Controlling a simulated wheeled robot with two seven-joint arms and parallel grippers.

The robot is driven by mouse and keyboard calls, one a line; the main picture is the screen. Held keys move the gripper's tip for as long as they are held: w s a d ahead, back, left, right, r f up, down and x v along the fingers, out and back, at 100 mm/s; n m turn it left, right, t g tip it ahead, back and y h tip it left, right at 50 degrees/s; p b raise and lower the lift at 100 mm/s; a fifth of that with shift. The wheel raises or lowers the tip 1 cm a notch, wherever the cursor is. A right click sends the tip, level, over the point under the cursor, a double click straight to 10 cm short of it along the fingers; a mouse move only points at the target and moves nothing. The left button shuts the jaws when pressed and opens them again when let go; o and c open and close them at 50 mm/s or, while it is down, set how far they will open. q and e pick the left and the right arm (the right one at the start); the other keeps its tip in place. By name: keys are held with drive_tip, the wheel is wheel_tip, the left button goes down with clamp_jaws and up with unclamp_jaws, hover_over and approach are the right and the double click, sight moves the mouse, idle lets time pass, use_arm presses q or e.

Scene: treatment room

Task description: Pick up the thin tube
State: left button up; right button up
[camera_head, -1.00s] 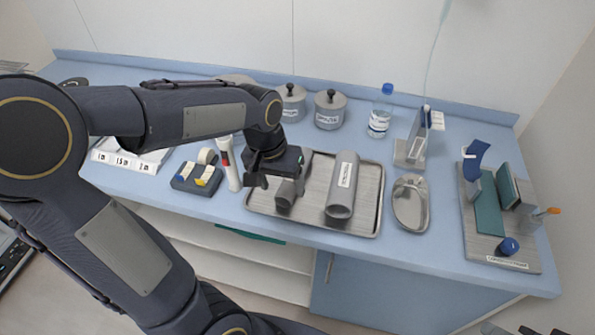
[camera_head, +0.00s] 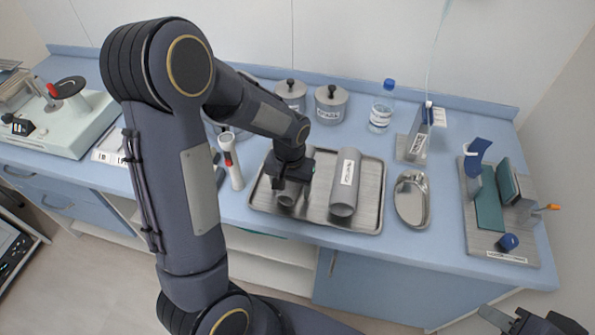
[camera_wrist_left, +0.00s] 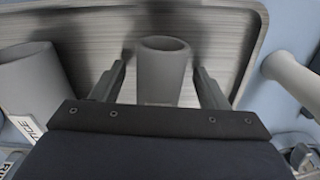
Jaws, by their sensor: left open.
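The thin tube (camera_head: 287,199) is grey and lies on the left part of the metal tray (camera_head: 318,220). My left gripper (camera_head: 288,192) is over it from above and hides most of it. In the left wrist view the thin tube (camera_wrist_left: 163,72) stands between the two open fingers of the left gripper (camera_wrist_left: 159,84), with a gap on each side. The thicker labelled tube (camera_head: 345,182) lies to the right on the same tray; it also shows at the left wrist view's left edge (camera_wrist_left: 32,88). My right gripper (camera_head: 530,322) is partly in view at the bottom right corner.
A white-and-red torch-like thing (camera_head: 231,162) stands left of the tray. A metal kidney dish (camera_head: 411,200) is to its right. Two lidded tins (camera_head: 331,104) and a bottle (camera_head: 381,107) stand behind. A holder board (camera_head: 498,215) is at the far right.

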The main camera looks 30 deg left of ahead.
use_arm(q)
drive_tip(key=c, duration=1.2)
drive_tip(key=shift+r, duration=0.1)
